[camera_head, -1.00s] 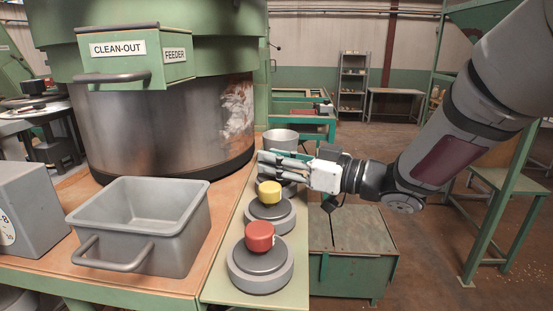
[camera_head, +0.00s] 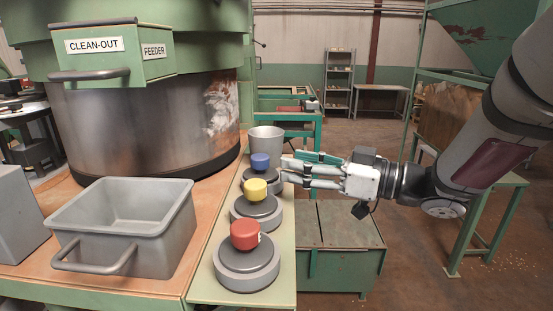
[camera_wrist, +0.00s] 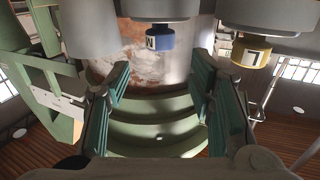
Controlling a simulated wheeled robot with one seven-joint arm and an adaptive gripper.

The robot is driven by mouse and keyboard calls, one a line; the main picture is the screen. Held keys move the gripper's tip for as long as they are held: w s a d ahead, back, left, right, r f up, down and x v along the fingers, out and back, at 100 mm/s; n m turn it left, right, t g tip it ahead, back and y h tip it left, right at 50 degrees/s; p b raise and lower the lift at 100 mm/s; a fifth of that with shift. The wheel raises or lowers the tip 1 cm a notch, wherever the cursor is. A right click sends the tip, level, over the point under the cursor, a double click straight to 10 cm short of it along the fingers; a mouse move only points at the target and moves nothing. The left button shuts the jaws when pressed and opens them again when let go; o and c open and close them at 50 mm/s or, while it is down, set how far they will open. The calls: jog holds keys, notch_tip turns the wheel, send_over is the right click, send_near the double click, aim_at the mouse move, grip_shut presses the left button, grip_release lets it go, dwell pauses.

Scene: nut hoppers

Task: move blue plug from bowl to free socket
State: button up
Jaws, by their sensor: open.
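The blue plug (camera_head: 260,161) stands upright on the farthest round grey socket (camera_head: 262,184) of the row, just in front of the grey bowl (camera_head: 266,140). The wrist view is upside down and shows the blue plug (camera_wrist: 159,40) hanging from its socket, beyond the fingertips. My gripper (camera_head: 284,170) is open and empty, lying level to the right of the blue plug. In the wrist view its fingers (camera_wrist: 160,72) are spread wide with nothing between them. The bowl's inside is mostly hidden.
A yellow plug (camera_head: 255,189) and a red plug (camera_head: 245,234) stand on the nearer sockets. A grey bin (camera_head: 70,222) stands on the bench to the left, below the big feeder drum (camera_head: 140,125). A green cabinet (camera_head: 340,262) stands low, below my gripper.

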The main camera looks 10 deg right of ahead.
jog(key=w+d+r+m+t+h, duration=0.3)
jog(key=w+d+m+t+h, duration=0.15)
jog(key=d+h, duration=0.4)
jog(key=s+d+m+h, duration=0.4)
jog(key=s+d+h, duration=0.15)
jog(key=h, duration=0.25)
jog(key=s+a+f+m+g, duration=0.1)
jog(key=s+a+f+g, duration=0.1)
jog(key=s, duration=0.4)
jog(key=s+a+f+g+y, duration=0.1)
jog(key=s+a+f+g, duration=0.1)
jog(key=s, duration=0.5)
jog(key=s+a+f+m+g, duration=0.1)
jog(key=s+a+f+g, duration=0.2)
jog(key=s+g, duration=0.2)
jog(key=shift+s+f+m, duration=0.2)
jog(key=shift+s+m, duration=0.15)
jog(key=shift+s, duration=0.7)
jog(key=shift+o, duration=0.2)
jog(key=shift+y, duration=0.25)
